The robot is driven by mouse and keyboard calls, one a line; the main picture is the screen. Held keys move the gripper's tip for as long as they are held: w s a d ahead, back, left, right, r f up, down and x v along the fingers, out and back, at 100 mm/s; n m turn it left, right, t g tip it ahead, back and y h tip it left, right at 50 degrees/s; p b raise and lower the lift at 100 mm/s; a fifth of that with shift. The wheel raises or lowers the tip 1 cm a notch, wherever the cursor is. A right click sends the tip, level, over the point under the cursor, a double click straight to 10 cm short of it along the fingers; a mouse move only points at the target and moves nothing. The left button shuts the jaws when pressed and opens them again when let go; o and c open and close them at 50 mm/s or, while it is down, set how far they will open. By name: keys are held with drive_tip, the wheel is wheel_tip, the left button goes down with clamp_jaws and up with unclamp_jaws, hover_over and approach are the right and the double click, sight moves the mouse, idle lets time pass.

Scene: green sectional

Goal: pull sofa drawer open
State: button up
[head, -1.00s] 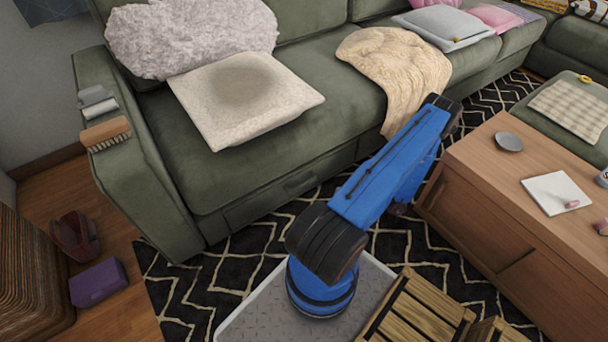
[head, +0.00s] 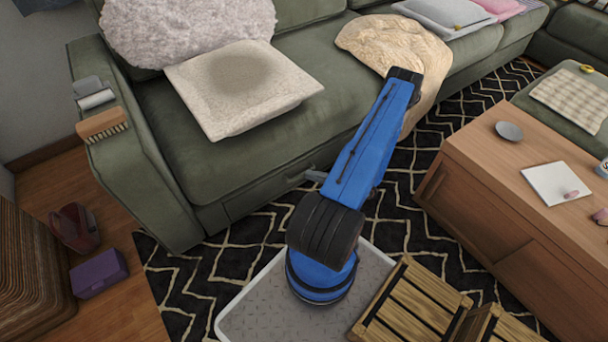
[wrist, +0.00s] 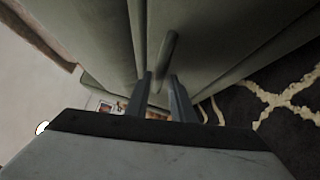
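The sofa drawer (head: 250,199) is a green front panel low on the sofa base, and it looks closed. Its bar handle (wrist: 167,52) is green and stands out from the panel in the wrist view. My gripper (wrist: 160,82) is open, with its two grey fingers apart and pointing at the handle. The near end of the handle lies between or just past the fingertips; I cannot tell whether they touch it.
The wooden coffee table (head: 470,190) stands to the right of my arm. Wooden crates (head: 415,310) sit close at the front. A patterned rug (head: 240,240) covers the floor before the sofa. A beige blanket (head: 385,40) hangs over the seat edge.

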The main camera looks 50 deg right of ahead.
sight(304, 173)
drive_tip(key=shift+x, duration=1.95)
clamp_jaws()
